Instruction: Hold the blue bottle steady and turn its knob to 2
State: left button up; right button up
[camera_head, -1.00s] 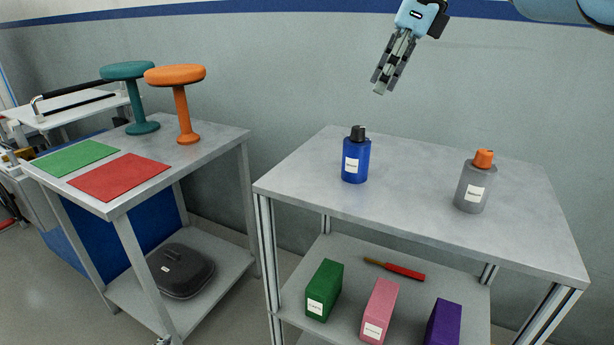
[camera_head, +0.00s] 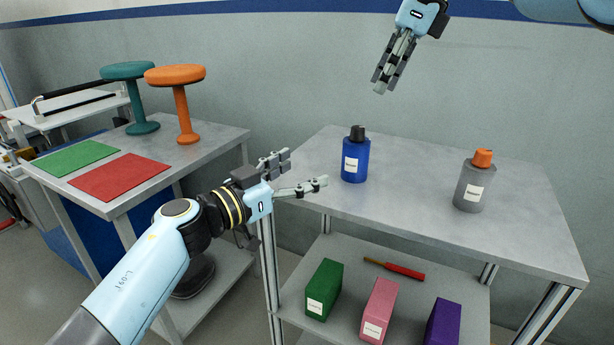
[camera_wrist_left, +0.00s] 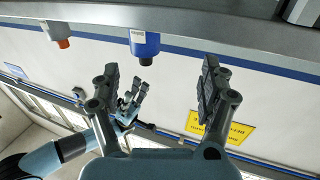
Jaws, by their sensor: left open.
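The blue bottle (camera_head: 356,172) stands upright on the right table, with a black knob (camera_head: 357,133) on top and a white label. No number on the knob can be read. My left gripper (camera_head: 305,170) is open and empty, left of the bottle and apart from it. In the left wrist view, which is upside down, the bottle (camera_wrist_left: 144,45) shows beyond and between the fingertips (camera_wrist_left: 160,72), with its knob pointing down. My right gripper (camera_head: 382,85) hangs above and behind the bottle, holding nothing visible; its finger gap is unclear.
A grey bottle (camera_head: 473,190) with an orange cap stands right of the blue one. The table's left edge (camera_head: 262,187) lies near my left gripper. Boxes and a red-handled tool (camera_head: 400,270) lie on the lower shelf. The tabletop between the bottles is clear.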

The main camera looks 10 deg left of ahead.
aim_at(346, 160)
pick_arm(q)
jog(key=shift+s+d+g, duration=0.15)
jog(key=shift+s+d, duration=0.05)
jog(key=shift+d, duration=0.3)
jog(key=shift+s+d+g, duration=0.15)
jog(key=shift+d, duration=0.3)
jog(key=x, duration=1)
jog(key=shift+w+d, duration=0.15)
jog(key=shift+d, duration=0.1)
